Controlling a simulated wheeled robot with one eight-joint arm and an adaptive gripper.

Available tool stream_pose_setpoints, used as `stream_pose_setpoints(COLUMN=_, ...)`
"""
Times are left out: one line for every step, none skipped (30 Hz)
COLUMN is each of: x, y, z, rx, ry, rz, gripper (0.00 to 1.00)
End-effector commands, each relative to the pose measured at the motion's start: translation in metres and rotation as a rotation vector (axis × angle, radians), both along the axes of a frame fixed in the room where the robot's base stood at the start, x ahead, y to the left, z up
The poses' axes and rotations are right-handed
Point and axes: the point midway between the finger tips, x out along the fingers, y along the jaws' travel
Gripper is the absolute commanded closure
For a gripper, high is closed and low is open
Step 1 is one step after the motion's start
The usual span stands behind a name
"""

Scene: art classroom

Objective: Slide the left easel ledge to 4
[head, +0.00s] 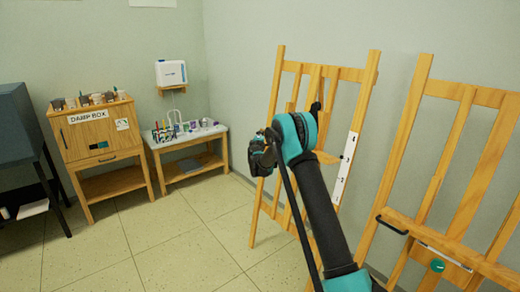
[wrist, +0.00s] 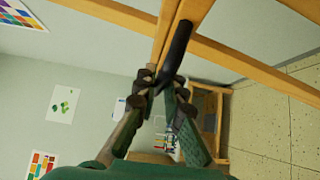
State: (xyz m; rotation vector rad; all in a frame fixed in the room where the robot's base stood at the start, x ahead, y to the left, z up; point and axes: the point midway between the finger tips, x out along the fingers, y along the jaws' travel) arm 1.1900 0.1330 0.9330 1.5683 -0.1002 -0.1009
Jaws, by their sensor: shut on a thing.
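The left easel (head: 369,85) stands against the wall in the middle of the head view. A white scale strip (head: 345,168) runs up its right leg; its numbers are too small to read. A short piece of its ledge (head: 327,157) shows right of my arm; the rest is hidden behind the arm. My gripper (head: 262,152) is at the easel's left side. In the wrist view my gripper (wrist: 163,92) is shut on a black bar handle (wrist: 179,48), which lies in front of a wooden part of the easel.
A second easel (head: 404,130) stands at the right; its ledge has a black handle (head: 391,225) and a green knob (head: 437,265). A damp box cabinet (head: 100,140) and a low table of art supplies (head: 187,140) stand at the back left. The tiled floor (head: 170,235) between is clear.

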Motion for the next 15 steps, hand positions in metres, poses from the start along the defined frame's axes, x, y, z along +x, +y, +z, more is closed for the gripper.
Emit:
stream_pose_setpoints(x=0.001, y=-0.002, z=0.016, rx=-0.001, ry=0.000, rz=0.000, gripper=1.00)
stream_pose_setpoints(x=0.002, y=-0.003, z=0.024, rx=-0.001, ry=0.000, rz=0.000, gripper=1.00)
stream_pose_setpoints(x=0.003, y=-0.005, z=0.034, rx=-0.001, ry=0.000, rz=-0.001, gripper=1.00)
stream_pose_setpoints(x=0.004, y=-0.006, z=0.041, rx=-0.001, ry=0.000, rz=-0.001, gripper=1.00)
stream_pose_setpoints(x=0.005, y=-0.007, z=0.048, rx=-0.001, ry=0.000, rz=-0.001, gripper=1.00)
stream_pose_setpoints(x=0.006, y=-0.008, z=0.056, rx=-0.001, ry=0.000, rz=-0.001, gripper=1.00)
stream_pose_setpoints(x=0.006, y=-0.009, z=0.062, rx=-0.001, ry=0.000, rz=-0.001, gripper=1.00)
stream_pose_setpoints(x=0.007, y=-0.009, z=0.068, rx=-0.001, ry=0.000, rz=-0.001, gripper=1.00)
stream_pose_setpoints(x=0.008, y=-0.010, z=0.074, rx=-0.001, ry=0.000, rz=-0.001, gripper=1.00)
stream_pose_setpoints(x=0.008, y=-0.011, z=0.078, rx=-0.001, ry=0.000, rz=-0.001, gripper=1.00)
stream_pose_setpoints(x=0.009, y=-0.011, z=0.082, rx=-0.001, ry=0.000, rz=0.000, gripper=1.00)
stream_pose_setpoints(x=0.009, y=-0.012, z=0.087, rx=-0.001, ry=0.000, rz=0.000, gripper=1.00)
stream_pose_setpoints(x=0.010, y=-0.013, z=0.090, rx=-0.001, ry=0.000, rz=0.000, gripper=1.00)
stream_pose_setpoints(x=0.010, y=-0.013, z=0.092, rx=-0.001, ry=0.000, rz=0.000, gripper=1.00)
stream_pose_setpoints(x=0.010, y=-0.013, z=0.094, rx=-0.001, ry=0.000, rz=0.000, gripper=1.00)
